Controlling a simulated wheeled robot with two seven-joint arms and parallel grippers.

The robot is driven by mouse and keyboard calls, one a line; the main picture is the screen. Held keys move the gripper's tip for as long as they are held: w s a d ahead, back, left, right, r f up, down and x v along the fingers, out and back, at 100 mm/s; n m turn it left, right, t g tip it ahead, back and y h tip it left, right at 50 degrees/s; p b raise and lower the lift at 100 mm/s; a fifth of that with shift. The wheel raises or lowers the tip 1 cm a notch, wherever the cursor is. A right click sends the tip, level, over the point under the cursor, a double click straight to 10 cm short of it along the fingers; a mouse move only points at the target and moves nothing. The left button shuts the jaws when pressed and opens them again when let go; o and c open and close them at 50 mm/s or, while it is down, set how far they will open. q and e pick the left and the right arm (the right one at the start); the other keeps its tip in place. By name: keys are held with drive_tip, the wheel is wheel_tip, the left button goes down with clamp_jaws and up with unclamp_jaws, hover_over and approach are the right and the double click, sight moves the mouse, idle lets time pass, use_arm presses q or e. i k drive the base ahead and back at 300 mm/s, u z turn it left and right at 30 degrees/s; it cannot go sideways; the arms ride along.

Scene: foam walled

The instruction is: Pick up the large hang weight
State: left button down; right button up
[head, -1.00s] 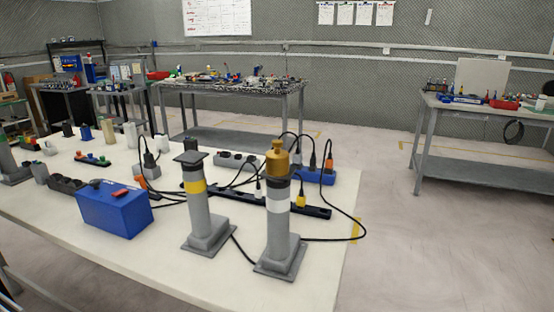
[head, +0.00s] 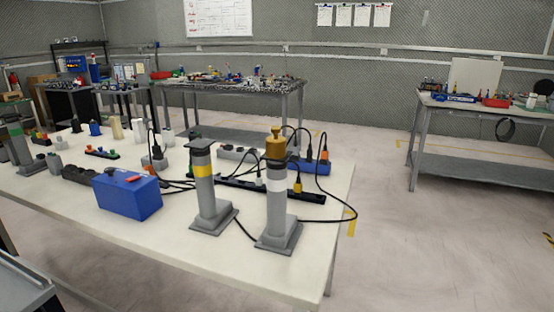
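A brass-coloured hang weight (head: 276,146) with a narrower knob on top sits on a grey post with a white band (head: 277,205), near the table's right front corner. It is the only such weight I can make out, and I cannot judge its size against others. Beside it on the left stands a grey post with a yellow band (head: 205,190) and a dark flat cap. Neither of my grippers is in view.
The white table (head: 150,242) also holds a blue box (head: 128,195), black power strips and a blue socket block (head: 314,167). Black cables loop behind and beside the posts. Open floor (head: 430,240) lies to the right. Other workbenches stand behind.

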sight(276, 144)
drive_tip(key=z, duration=0.05)
drive_tip(key=k, duration=0.85)
drive_tip(key=u, duration=0.9)
drive_tip(key=i, duration=0.9)
drive_tip(key=z, duration=0.35)
drive_tip(key=i, duration=0.8)
drive_tip(key=z, duration=1.05)
drive_tip(key=i, duration=0.2)
drive_tip(key=z, duration=0.2)
